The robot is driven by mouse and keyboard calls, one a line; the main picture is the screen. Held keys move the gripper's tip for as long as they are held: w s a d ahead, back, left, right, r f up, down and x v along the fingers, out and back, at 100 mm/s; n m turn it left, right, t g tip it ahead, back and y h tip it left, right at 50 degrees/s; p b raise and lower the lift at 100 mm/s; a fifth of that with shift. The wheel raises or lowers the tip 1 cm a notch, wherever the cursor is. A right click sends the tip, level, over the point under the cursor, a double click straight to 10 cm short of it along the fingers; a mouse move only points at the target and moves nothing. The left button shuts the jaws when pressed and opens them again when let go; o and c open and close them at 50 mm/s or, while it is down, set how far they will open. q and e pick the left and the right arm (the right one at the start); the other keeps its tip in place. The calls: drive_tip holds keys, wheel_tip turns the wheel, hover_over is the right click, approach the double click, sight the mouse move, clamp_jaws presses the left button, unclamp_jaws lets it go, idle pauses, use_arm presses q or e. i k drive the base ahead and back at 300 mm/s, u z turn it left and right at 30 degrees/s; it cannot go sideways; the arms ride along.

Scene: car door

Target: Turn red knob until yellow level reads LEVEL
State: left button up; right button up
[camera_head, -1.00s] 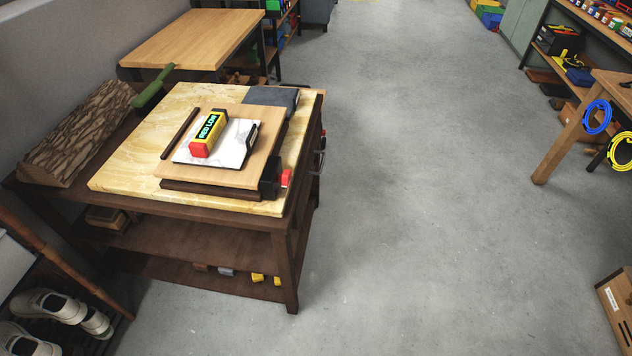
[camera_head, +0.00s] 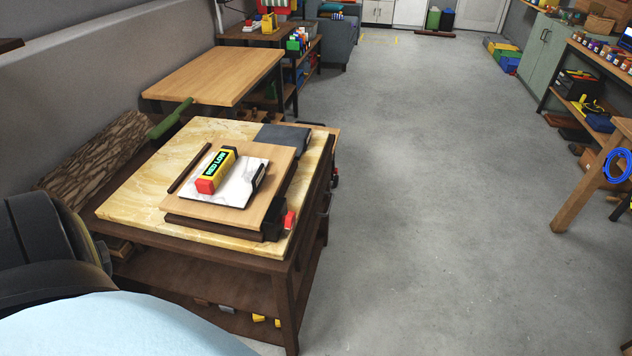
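A yellow level (camera_head: 223,163) with a red end and a dark display lies on a white marble-look plate (camera_head: 238,188). The display seems to read "RED LOW". The plate lies on a light wooden board (camera_head: 272,163), over a dark base, on a workbench with a yellow stone top (camera_head: 130,207). A small red knob (camera_head: 290,219) shows at the board's near right corner, next to a black block (camera_head: 272,226). Neither of my grippers shows; parts of my own body fill the lower left corner.
A log (camera_head: 95,160) and a green-handled tool (camera_head: 170,119) lie along the bench's left side. Another wooden table (camera_head: 215,75) stands behind. The concrete floor (camera_head: 430,200) to the right is clear. A wooden table with a blue coil (camera_head: 618,166) stands at far right.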

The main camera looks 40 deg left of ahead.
sight(290, 220)
drive_tip(key=i, duration=3)
drive_tip(key=u, duration=4.55)
drive_tip(key=i, duration=0.5)
drive_tip(key=z, duration=0.05)
